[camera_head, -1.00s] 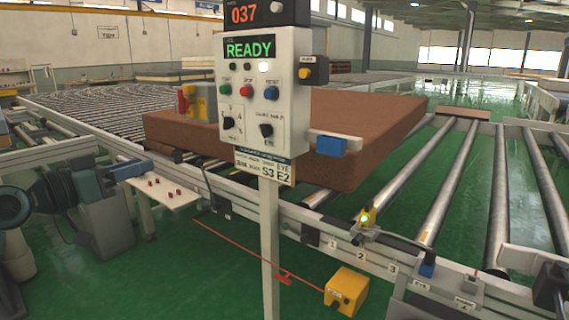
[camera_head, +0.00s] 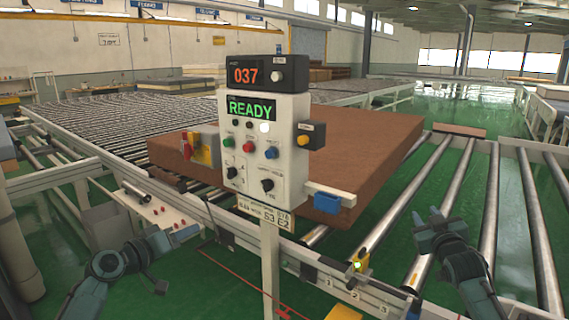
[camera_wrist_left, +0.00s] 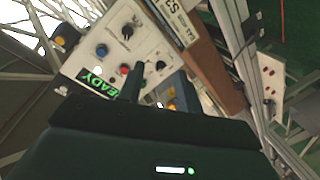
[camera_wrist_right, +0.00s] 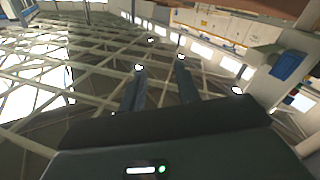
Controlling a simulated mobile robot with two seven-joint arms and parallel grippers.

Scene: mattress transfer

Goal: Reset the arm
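My left gripper (camera_head: 192,232) is at the lower left of the head view, near the red-buttoned white shelf. Its two fingers stand apart with nothing between them in the left wrist view (camera_wrist_left: 158,78). My right gripper (camera_head: 425,214) is at the lower right of the head view, pointing up in front of the metal rollers. Its fingers are apart and empty, as the right wrist view (camera_wrist_right: 158,68) also shows. The white control panel (camera_head: 288,187) with a green READY display stands between the two arms. Both grippers appear clear of it.
A brown mattress (camera_head: 385,140) lies on the roller conveyor behind the panel. A blue block (camera_head: 327,203) sits at the panel's right. A yellow device (camera_head: 361,260) is on the front rail (camera_head: 300,258). Green floor (camera_head: 215,290) shows between the arms.

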